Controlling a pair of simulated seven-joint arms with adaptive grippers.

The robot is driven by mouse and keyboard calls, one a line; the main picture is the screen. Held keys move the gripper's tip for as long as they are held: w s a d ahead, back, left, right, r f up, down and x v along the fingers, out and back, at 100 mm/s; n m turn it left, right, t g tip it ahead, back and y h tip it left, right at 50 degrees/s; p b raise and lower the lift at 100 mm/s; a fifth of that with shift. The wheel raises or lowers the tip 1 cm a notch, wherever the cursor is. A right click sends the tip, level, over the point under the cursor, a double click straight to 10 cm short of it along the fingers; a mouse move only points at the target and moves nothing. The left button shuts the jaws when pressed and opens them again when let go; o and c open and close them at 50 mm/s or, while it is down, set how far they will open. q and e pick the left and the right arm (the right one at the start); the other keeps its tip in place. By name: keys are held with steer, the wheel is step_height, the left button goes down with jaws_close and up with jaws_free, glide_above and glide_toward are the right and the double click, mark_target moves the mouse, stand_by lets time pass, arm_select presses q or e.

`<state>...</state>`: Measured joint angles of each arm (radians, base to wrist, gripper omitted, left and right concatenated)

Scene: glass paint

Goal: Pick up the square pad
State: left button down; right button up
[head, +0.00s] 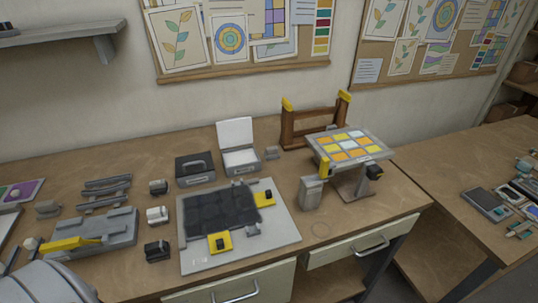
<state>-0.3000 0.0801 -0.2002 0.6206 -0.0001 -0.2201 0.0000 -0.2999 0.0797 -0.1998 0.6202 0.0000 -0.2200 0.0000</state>
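I cannot tell for sure which thing is the square pad. A dark, square, gridded panel (212,212) lies on a pale grey board (190,261) in the middle of the workbench, with yellow clamp-like pieces (219,242) at its edges. An open grey case (240,158) with a white lid lining stands behind it. A closed dark case (195,170) with a handle stands left of the open one. Neither my left nor my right gripper shows in the head view.
A tilted stand with a yellow and orange tiled panel (350,146) stands to the right, beside a small grey container (311,192). Several small dark blocks and a grey fixture with a yellow lever (100,232) lie left of the board. A wooden frame (305,130) stands behind.

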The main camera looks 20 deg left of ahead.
stand_by(0.4)
arm_select(q)
steer(key=c, duration=0.7)
jaws_free()
